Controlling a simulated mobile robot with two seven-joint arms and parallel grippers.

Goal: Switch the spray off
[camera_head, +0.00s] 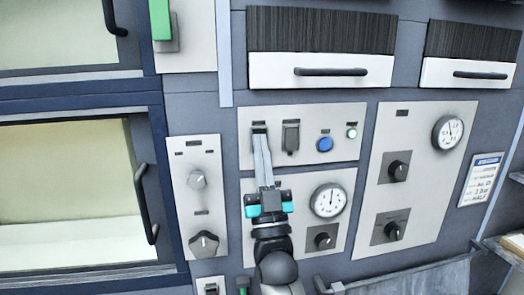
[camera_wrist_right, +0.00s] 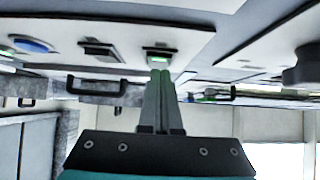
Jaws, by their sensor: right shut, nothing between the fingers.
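My right gripper (camera_head: 261,136) is shut and empty, its fingers reaching up the upper control panel (camera_head: 310,110). Its tips are at the leftmost switch (camera_head: 259,128), largely hidden in the head view. In the right wrist view, the shut fingertips (camera_wrist_right: 159,74) are just below that switch, which shows a green lit face (camera_wrist_right: 159,57). I cannot tell whether they touch. A second dark switch (camera_head: 290,136) sits to its right, also in the wrist view (camera_wrist_right: 101,50). The labels are too small to read, so I cannot tell which switch is the spray's. My left gripper is not in view.
A blue button (camera_head: 325,144) and a small green lamp (camera_head: 351,133) are on the same panel. Below are a gauge (camera_head: 328,200) and a black knob (camera_head: 322,238). A door handle (camera_head: 146,203) sticks out at left, a drawer handle (camera_head: 330,72) above.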

